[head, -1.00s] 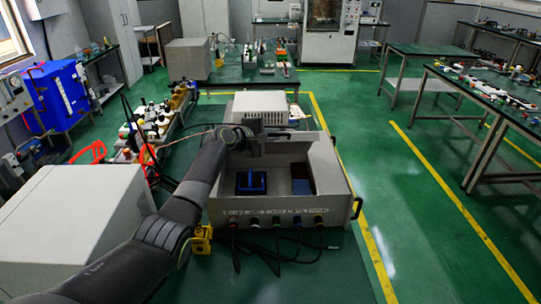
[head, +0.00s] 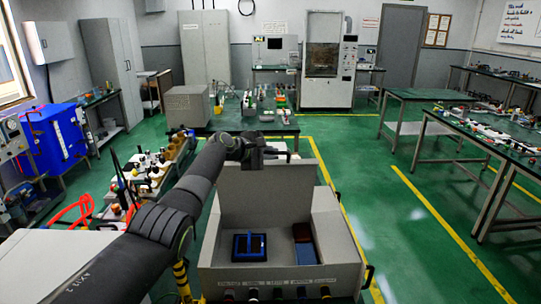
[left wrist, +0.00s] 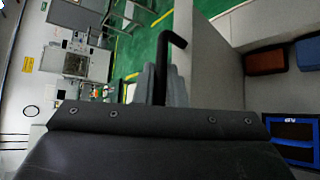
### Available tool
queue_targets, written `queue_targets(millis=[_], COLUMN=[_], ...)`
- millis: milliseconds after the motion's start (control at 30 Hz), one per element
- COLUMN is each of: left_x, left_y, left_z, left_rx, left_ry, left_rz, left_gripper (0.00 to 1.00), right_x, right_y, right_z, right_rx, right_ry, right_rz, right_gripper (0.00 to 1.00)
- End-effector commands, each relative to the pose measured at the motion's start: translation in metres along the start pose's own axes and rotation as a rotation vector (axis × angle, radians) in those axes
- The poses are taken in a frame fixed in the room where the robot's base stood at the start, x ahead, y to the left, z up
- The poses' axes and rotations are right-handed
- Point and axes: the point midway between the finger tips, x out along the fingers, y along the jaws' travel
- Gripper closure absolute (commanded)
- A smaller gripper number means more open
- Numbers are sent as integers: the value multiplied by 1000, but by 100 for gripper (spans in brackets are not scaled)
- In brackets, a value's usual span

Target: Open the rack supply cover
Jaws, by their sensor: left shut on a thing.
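The rack supply (head: 340,240) is a grey box in front of me in the head view. Its grey cover (head: 265,195) stands up at the back, with the inside open to view. A black bent handle (left wrist: 176,45) sticks out by the cover's edge in the left wrist view. My left gripper (head: 262,152) is at the top of the raised cover. Its grey fingers (left wrist: 163,85) are closed around the handle. A blue-framed part (head: 249,245) and a brown and blue block (head: 304,243) sit inside the box. My right gripper is out of view.
A bench (head: 155,170) with several bottles stands at the left. Tables with small parts (head: 480,140) stand at the right. Green floor (head: 400,240) is free to the right of the rack supply. A grey cabinet (head: 60,270) is at the lower left.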

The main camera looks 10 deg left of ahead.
Motion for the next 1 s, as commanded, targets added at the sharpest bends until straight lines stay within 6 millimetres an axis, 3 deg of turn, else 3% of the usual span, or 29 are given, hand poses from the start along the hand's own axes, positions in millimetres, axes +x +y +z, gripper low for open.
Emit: queue_targets(millis=[433, 467, 633, 1000], left_x=[0, 0, 0, 0], left_y=[0, 0, 0, -2], left_z=[0, 0, 0, -1], left_rx=[2, 2, 1, -1], left_ry=[1, 1, 0, 0], left_rz=[1, 1, 0, -4], left_gripper=[100, 88, 67, 67], right_x=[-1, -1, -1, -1], right_y=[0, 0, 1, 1], right_z=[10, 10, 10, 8], right_rx=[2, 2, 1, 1], right_ry=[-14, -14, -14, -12], right_rz=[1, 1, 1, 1], right_gripper=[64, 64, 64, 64])
